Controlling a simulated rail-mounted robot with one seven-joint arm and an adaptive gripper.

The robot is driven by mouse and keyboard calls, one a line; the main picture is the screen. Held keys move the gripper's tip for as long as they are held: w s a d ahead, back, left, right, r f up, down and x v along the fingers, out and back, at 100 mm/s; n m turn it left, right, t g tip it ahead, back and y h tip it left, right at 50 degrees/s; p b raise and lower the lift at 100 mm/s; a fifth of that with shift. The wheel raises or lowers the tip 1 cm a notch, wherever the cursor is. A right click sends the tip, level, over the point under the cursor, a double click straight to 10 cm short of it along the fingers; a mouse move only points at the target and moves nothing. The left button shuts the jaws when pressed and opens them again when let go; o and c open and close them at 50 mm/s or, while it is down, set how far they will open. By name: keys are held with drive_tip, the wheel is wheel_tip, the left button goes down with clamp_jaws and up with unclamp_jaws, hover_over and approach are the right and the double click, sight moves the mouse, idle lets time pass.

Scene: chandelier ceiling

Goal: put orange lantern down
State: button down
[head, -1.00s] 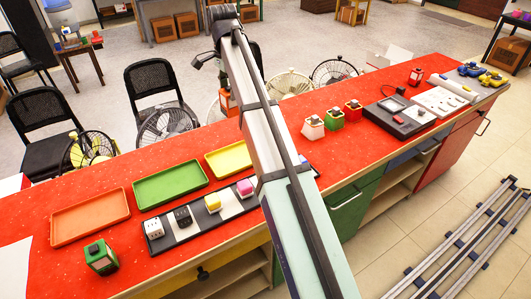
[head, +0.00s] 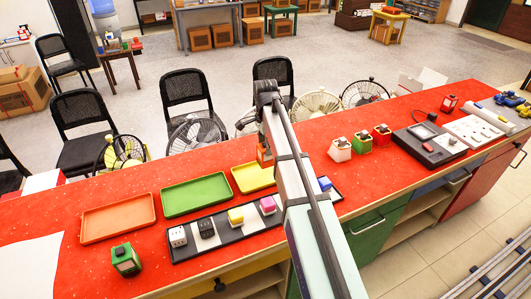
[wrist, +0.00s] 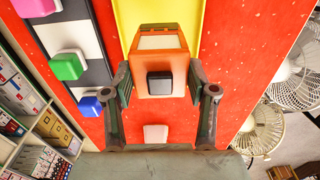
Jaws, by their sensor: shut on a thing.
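The orange lantern (wrist: 160,65), with a dark square knob on top, is between the fingers of my gripper (wrist: 162,95) in the wrist view. My gripper is shut on it. In the head view the lantern (head: 264,155) shows partly, just left of my arm and by the far right edge of the yellow tray (head: 248,180). In the wrist view the yellow tray (wrist: 187,14) is behind and beside the lantern. I cannot tell whether the lantern touches the tray or the counter.
The red counter (head: 165,187) also holds an orange tray (head: 118,217), a green tray (head: 196,194), a striped board (head: 220,228) with several coloured cubes, and a green lantern (head: 126,260). White, green and red lanterns stand right of my arm. Fans stand behind the counter.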

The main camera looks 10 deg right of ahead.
drive_tip(key=shift+f+p, duration=0.4)
drive_tip(key=shift+f, duration=1.8)
drive_tip(key=shift+c, duration=1.7)
unclamp_jaws()
drive_tip(key=shift+f, duration=0.15)
wheel_tip(320, 180, up, 12)
drive_tip(key=shift+r+b, duration=0.2)
drive_tip(key=shift+b, duration=0.9)
